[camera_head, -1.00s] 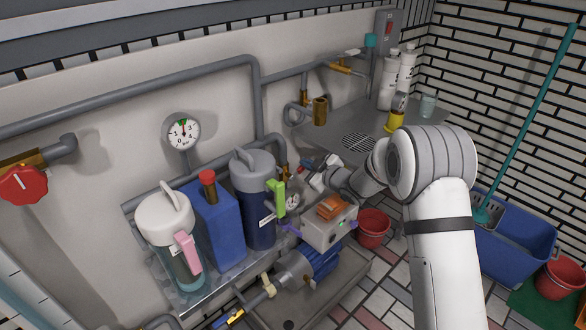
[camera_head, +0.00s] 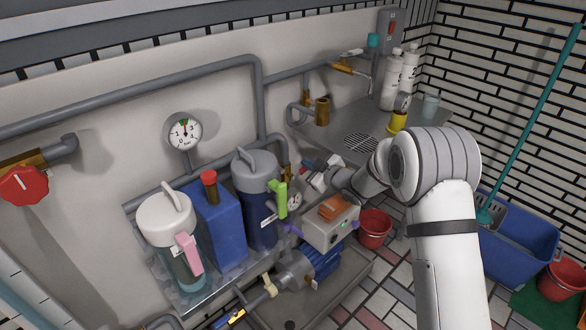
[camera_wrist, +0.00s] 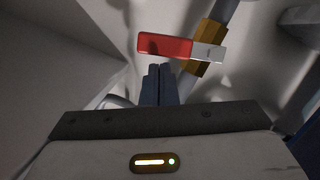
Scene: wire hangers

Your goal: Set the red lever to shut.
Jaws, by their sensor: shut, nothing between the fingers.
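The red lever (camera_wrist: 165,45) shows in the wrist view, just beyond my fingertips. Its silver end (camera_wrist: 208,53) sits at a brass valve body (camera_wrist: 210,42) on a grey pipe. The handle points left in that view, roughly crosswise to the pipe. My gripper (camera_wrist: 159,68) is shut and empty, its dark fingers together just below the handle in the picture. A small gap seems to show between them; contact cannot be told. In the head view my gripper (camera_head: 311,170) is low near the wall pipes, and the lever is hard to make out there.
A grey box with an orange top (camera_head: 333,208) lies just below my gripper. A dark blue jug (camera_head: 258,215) stands to its left, a metal counter (camera_head: 345,120) behind it. A red bucket (camera_head: 374,229) is on the floor. A red round knob (camera_head: 24,185) is far left.

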